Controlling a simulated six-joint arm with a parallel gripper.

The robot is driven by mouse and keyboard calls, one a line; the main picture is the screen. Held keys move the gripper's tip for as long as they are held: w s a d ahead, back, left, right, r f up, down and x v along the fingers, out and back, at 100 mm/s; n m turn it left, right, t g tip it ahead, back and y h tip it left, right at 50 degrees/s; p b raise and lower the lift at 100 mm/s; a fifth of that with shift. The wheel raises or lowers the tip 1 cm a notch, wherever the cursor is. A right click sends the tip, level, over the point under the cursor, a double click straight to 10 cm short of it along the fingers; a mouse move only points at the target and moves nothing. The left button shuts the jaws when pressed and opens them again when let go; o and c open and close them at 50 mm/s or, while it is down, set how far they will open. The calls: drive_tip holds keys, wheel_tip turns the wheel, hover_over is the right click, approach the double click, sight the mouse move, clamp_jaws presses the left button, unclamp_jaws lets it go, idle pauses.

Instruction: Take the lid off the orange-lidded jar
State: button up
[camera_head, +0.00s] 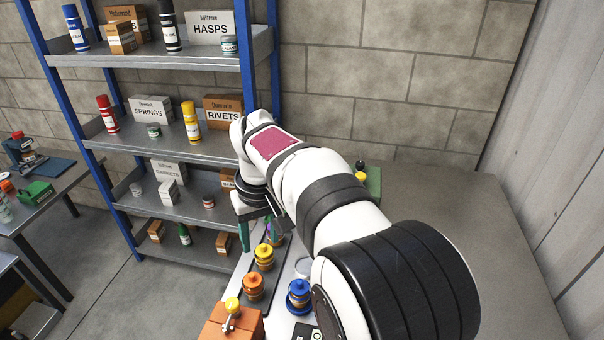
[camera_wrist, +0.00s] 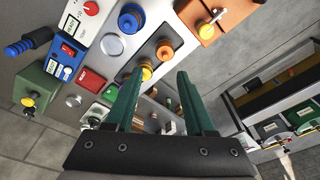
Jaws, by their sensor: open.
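The orange-lidded jar (camera_head: 253,288) stands upright on a dark strip on the bench, in front of a yellow-lidded jar (camera_head: 264,257). In the wrist view the orange lid (camera_wrist: 164,52) shows beyond and between my fingertips, and the yellow lid (camera_wrist: 145,73) is near the left fingertip. My gripper (camera_head: 258,232) is open with its green fingers apart and nothing held between them. In the head view it hangs behind the yellow jar, away from the orange one. It also shows in the wrist view (camera_wrist: 160,76). My arm hides part of the bench.
A blue-lidded jar (camera_head: 299,293) stands right of the orange one. An orange box (camera_head: 220,325) with a yellow knob is at the front. A green box (camera_head: 374,184) is at the back right. A shelf rack (camera_head: 190,145) stands behind on the left.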

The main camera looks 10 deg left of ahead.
sight(252, 274)
drive_tip(key=shift+n, duration=0.5)
drive_tip(key=w+a+f, duration=0.1)
drive_tip(key=f, duration=0.4)
drive_tip(key=a+f, duration=0.2)
drive_tip(key=f, duration=0.4)
drive_tip(key=w+a+f, duration=0.1)
drive_tip(key=f, duration=0.4)
drive_tip(key=shift+w+a+f, duration=0.25)
drive_tip(key=shift+w+f, duration=0.05)
drive_tip(key=shift+w, duration=0.05)
clamp_jaws()
